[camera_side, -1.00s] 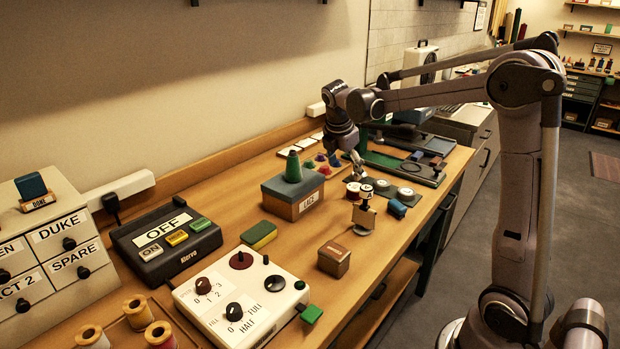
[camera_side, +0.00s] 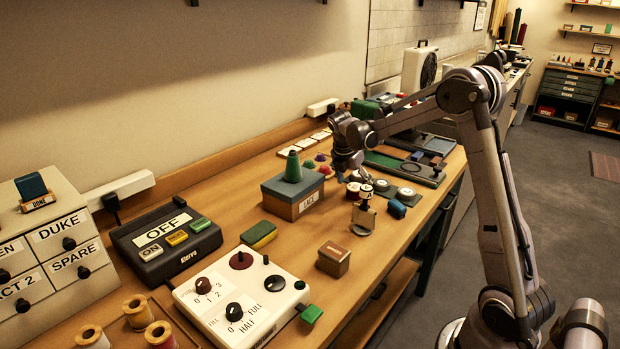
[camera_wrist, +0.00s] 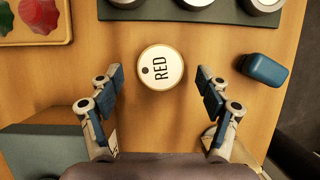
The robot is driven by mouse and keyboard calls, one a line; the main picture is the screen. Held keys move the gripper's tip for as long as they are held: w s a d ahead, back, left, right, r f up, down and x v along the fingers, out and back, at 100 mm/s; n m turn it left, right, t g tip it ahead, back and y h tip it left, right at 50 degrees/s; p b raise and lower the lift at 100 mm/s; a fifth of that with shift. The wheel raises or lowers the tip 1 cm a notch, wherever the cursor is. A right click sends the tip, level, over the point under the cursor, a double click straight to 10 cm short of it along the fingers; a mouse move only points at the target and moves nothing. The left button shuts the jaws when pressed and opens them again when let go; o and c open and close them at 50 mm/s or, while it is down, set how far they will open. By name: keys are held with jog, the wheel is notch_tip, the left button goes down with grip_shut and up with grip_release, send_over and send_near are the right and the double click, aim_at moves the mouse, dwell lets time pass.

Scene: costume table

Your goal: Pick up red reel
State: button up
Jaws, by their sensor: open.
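A dark board (camera_wrist: 225,12) with round discs lies beyond the reel. A blue block (camera_wrist: 263,70) is to the right. A yellow tray (camera_wrist: 63,37) with coloured pieces is at upper left. A grey-lidded box (camera_side: 293,194) and a small tan stand (camera_side: 364,216) are nearby.

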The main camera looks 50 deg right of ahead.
aim_at(355, 187)
jog(key=shift+x, duration=1.6)
jog(key=shift+d+r, duration=0.1)
jog(key=c, duration=1.3)
